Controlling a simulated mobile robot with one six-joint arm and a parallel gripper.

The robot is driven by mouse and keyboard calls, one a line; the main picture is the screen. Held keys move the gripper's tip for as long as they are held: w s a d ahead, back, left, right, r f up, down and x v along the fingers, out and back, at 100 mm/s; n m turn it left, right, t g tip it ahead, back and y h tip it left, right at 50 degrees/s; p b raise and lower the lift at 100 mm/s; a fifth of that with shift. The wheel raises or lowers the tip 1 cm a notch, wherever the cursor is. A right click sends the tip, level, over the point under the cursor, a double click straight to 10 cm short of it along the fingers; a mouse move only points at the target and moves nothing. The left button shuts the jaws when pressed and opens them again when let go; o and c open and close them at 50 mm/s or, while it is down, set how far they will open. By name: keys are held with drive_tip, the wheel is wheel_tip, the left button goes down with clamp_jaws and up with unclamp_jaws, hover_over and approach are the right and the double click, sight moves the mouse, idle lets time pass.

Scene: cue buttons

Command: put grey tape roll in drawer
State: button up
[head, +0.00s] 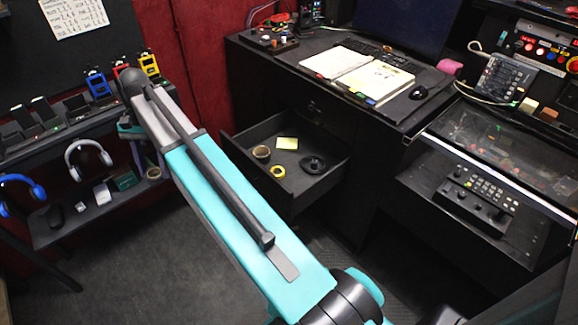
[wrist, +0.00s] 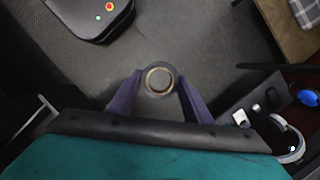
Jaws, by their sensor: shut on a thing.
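The grey tape roll (wrist: 159,80) is between the two purple fingers of my gripper (wrist: 160,84) in the wrist view, held above the dark floor. It shows as a round ring with a tan inner edge. In the head view a small tan-looking roll (head: 154,174) shows below my arm's far end, by the right end of the left shelf; it looks like the held one. My fingers are mostly hidden there behind my arm. The drawer (head: 236,152) stands pulled open in the black cabinet, right of my arm.
The drawer holds a brownish roll (head: 262,153), a yellow tape ring (head: 278,171), a black spool (head: 313,165) and a yellow note (head: 287,143). Its front middle has bare floor. My arm crosses the floor between shelf and drawer.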

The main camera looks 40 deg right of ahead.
drive_tip(key=shift+d, duration=0.2)
drive_tip(key=m+t+b, duration=0.5)
drive_tip(key=m, duration=1.5)
hover_over(295, 190)
wheel_tip(295, 190, down, 27)
drive_tip(key=shift+s+r+h, duration=0.1)
drive_tip(key=shift+r+h, duration=0.15)
drive_tip(key=shift+h, duration=0.15)
drive_tip(key=shift+f, duration=0.1)
drive_tip(key=shift+f, duration=3)
drive_tip(key=shift+f, duration=0.1)
